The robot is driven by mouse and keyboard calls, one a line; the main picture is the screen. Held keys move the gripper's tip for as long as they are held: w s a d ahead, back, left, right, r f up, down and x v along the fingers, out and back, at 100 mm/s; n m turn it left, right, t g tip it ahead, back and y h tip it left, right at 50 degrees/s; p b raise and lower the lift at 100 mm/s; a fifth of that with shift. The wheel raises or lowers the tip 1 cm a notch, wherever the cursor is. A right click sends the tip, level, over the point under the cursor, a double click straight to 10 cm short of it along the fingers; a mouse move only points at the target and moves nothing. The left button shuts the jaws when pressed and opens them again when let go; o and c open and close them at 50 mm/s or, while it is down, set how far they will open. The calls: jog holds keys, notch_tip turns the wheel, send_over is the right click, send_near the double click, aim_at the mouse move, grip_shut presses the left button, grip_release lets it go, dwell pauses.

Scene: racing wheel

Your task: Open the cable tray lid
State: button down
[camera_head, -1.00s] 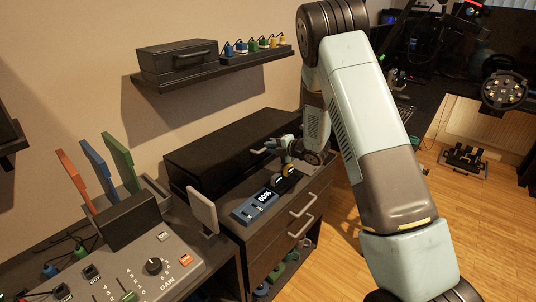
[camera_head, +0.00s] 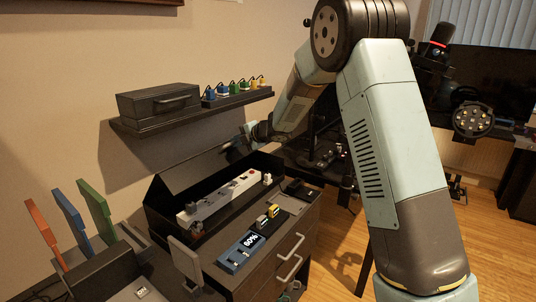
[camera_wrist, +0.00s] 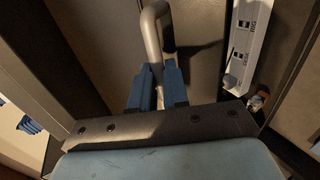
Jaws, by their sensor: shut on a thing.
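The cable tray (camera_head: 157,226) is a long black box on the cabinet by the wall. Its black lid (camera_head: 190,168) is raised and tilted back at the wall side, leaving the inside in view. A white power strip (camera_head: 222,196) lies inside the tray; part of it shows in the wrist view (camera_wrist: 246,45). My gripper (camera_head: 240,146) is at the right part of the raised lid. In the wrist view its blue fingers (camera_wrist: 158,84) are shut on the metal lid handle (camera_wrist: 152,32). In the head view the handle is too small and dark to make out.
A wall shelf (camera_head: 195,117) with a black case (camera_head: 158,104) and several coloured plugs is just above the lid. A blue display unit (camera_head: 241,251) sits in front of the tray. Upright coloured panels (camera_head: 70,222) stand at the left.

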jog(key=w+a+r, duration=0.2)
jog(key=a+r, duration=0.1)
jog(key=shift+r, duration=0.1)
jog(key=shift+w+a+r, duration=0.3)
jog(key=shift+a+r, duration=0.15)
jog(key=shift+a, duration=0.1)
jog(key=c, duration=1.1)
grip_release()
jog(key=shift+d, duration=0.15)
jog(key=shift+c, duration=0.2)
jog(key=shift+s+d+r, duration=0.2)
jog(key=shift+d, duration=0.2)
jog(key=v, duration=1.2)
jog(key=shift+s+d+r, duration=0.1)
jog(key=shift+s+d, duration=0.1)
